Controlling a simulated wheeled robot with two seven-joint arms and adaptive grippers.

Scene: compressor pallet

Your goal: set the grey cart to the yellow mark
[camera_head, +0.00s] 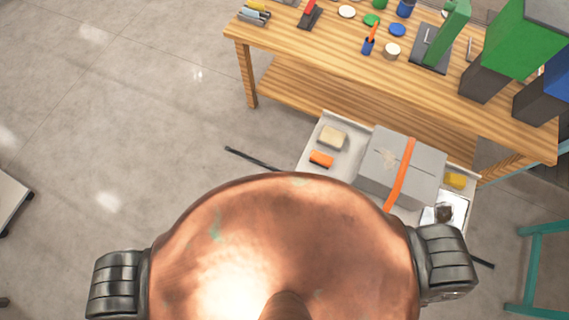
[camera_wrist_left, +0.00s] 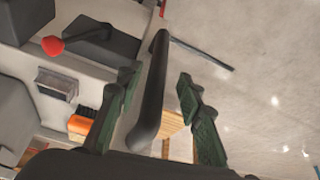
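The grey cart (camera_head: 315,140) stands in front of the wooden bench in the head view. It carries a grey box with an orange strap (camera_head: 425,165) and small items. Its near end is hidden by a copper-coloured rounded form. In the left wrist view, a thick black bar (camera_wrist_left: 152,85), apparently the cart's handle, runs between the green-padded fingers of my left gripper (camera_wrist_left: 158,78). The fingers stand apart with visible gaps beside the bar, nearer on the left. Whether they touch it cannot be told. My right gripper is not visible. No yellow floor mark shows.
The wooden bench (camera_head: 300,55) with tools and green and blue boxes stands just beyond the cart. A teal frame (camera_head: 535,265) is at the right. A dark strip (camera_head: 252,158) lies left of the cart. The floor (camera_head: 110,110) at the left is mostly clear.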

